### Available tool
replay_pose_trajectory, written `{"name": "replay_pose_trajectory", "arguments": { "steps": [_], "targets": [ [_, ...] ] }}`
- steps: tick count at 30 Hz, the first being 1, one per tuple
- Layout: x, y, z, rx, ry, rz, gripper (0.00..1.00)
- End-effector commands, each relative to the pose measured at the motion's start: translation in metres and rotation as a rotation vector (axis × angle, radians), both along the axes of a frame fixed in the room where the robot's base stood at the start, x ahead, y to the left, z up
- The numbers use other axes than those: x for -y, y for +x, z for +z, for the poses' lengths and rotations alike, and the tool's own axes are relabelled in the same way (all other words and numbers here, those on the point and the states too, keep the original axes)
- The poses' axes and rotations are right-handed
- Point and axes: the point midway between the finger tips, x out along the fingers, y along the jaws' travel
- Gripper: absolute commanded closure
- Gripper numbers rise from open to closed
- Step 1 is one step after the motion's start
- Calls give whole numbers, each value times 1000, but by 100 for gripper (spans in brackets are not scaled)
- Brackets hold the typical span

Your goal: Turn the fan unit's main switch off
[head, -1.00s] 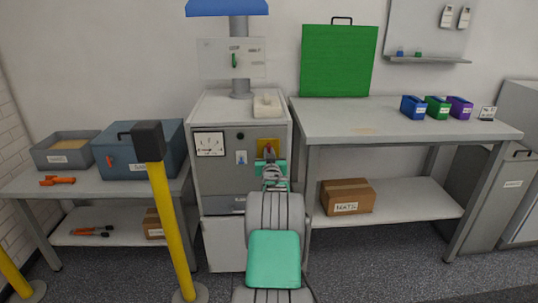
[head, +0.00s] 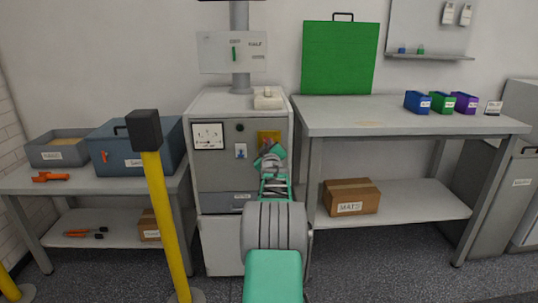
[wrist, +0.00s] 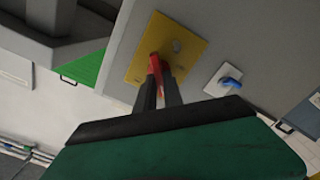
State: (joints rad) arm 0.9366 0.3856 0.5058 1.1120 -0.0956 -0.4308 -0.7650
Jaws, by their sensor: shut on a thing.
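The fan unit (head: 225,172) is a grey cabinet with a round duct. On its front is a yellow plate (head: 269,136), the base of the main switch, which also shows in the wrist view (wrist: 188,58). The red switch handle (wrist: 156,65) stands out from this plate. My gripper (wrist: 158,90) is shut on the red handle, its two dark fingers on either side of it. In the head view my gripper (head: 268,155) is just below the yellow plate, tilted, and hides the handle.
A yellow post (head: 165,220) with a black top stands front left. A workbench (head: 400,118) is close on the right, a lower table (head: 85,183) on the left.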

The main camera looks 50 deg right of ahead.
Motion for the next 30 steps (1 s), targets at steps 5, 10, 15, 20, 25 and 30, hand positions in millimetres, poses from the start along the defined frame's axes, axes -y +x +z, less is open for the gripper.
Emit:
{"name": "replay_pose_trajectory", "arguments": {
  "steps": [5,10,15,20,25,30],
  "targets": [
    [-1,1,-5,-124,-111,0,100],
    [-1,1,-5,-245,-218,0,100],
    [-1,1,-6,-364,-322,-1,100],
    [-1,2,-6,-465,-410,-1,100],
    [-1,2,-6,-549,-484,-1,100],
    [-1,2,-6,-608,-534,0,100]
  ]
}}
